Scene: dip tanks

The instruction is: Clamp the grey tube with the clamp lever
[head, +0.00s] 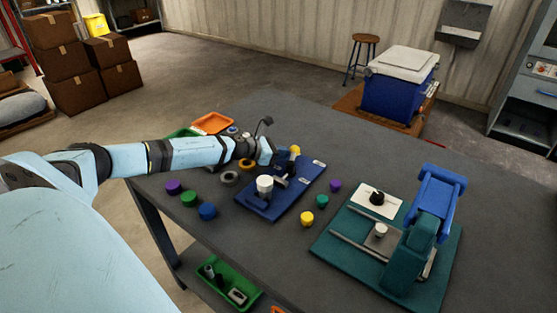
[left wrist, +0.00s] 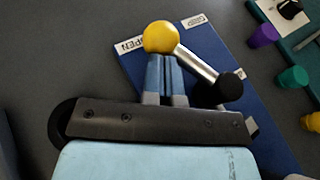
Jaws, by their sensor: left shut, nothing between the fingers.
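The clamp lever's yellow ball knob (head: 295,150) is at the far end of the blue clamp board (head: 307,188). In the left wrist view the knob (left wrist: 159,37) tops a silver rod (left wrist: 198,65) running to a black round part. The knob lies between the OPEN label and the GRIP label, closer to OPEN. My left gripper (head: 279,157) is shut and empty; its fingertips (left wrist: 163,60) are right at the knob, contact unclear. A pale cylinder (head: 264,184) stands in the blue holder; I cannot tell if it is the grey tube. My right gripper is out of view.
A teal and blue press (head: 425,220) stands on a green board at the right. Purple (head: 335,186), teal (head: 322,201) and yellow (head: 307,219) caps lie between the boards. Several more caps and rings lie left of the clamp, below my left arm.

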